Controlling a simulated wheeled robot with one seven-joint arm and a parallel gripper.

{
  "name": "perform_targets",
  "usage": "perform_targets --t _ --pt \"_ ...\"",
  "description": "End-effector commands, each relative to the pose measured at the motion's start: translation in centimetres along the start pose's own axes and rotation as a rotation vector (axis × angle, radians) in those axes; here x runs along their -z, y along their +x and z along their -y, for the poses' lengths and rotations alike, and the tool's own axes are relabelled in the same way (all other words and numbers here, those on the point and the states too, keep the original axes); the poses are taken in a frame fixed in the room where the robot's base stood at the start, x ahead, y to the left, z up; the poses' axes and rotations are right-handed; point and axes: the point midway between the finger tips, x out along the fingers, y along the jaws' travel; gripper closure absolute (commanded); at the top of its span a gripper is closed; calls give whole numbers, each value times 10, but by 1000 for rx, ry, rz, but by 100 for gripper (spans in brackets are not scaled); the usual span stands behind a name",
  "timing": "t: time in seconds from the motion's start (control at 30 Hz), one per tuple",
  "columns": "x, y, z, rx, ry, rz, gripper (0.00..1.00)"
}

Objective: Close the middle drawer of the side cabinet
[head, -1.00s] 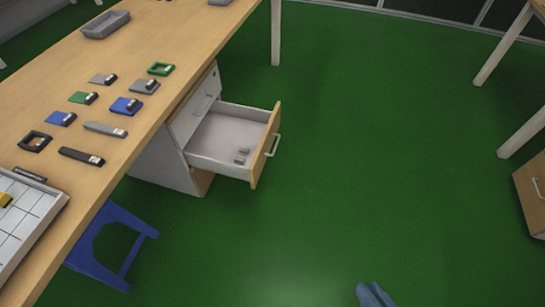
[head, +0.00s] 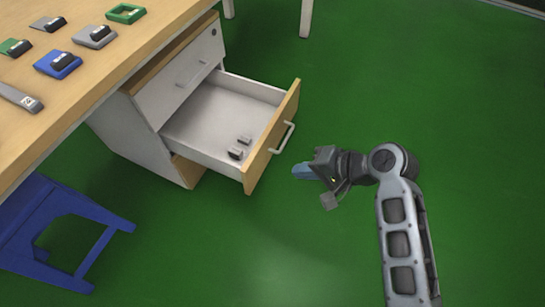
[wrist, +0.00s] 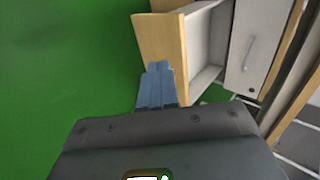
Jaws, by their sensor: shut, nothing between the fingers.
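The side cabinet (head: 140,128) stands under the table's edge. Its middle drawer (head: 222,118) is pulled well out, with a wooden front (head: 272,140) and a pale bar handle (head: 284,138). A few small dark items (head: 238,149) lie inside it. The drawer above (head: 185,75) is closed. My gripper (head: 303,171) is just right of the drawer front, its blue fingers pointing at it. In the wrist view the shut, empty fingers (wrist: 157,80) overlap the lower part of the wooden front (wrist: 162,40); I cannot tell if they touch.
A blue stool (head: 60,225) stands at the lower left, under the wooden table (head: 90,75). Several small devices, such as a green one (head: 126,13), lie on the table. The green floor (head: 450,120) to the right is clear.

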Motion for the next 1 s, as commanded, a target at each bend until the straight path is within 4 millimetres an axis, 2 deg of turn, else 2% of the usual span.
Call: perform_targets --t 0.17,0.27,0.7,0.8,1.0 --pt "2 10 3 3 2 22 100" --pt "2 22 2 3 2 22 100" --pt "0 107 1 1 0 20 100" --pt "0 117 14 4 -2 19 100" --pt "0 129 28 3 0 18 100"
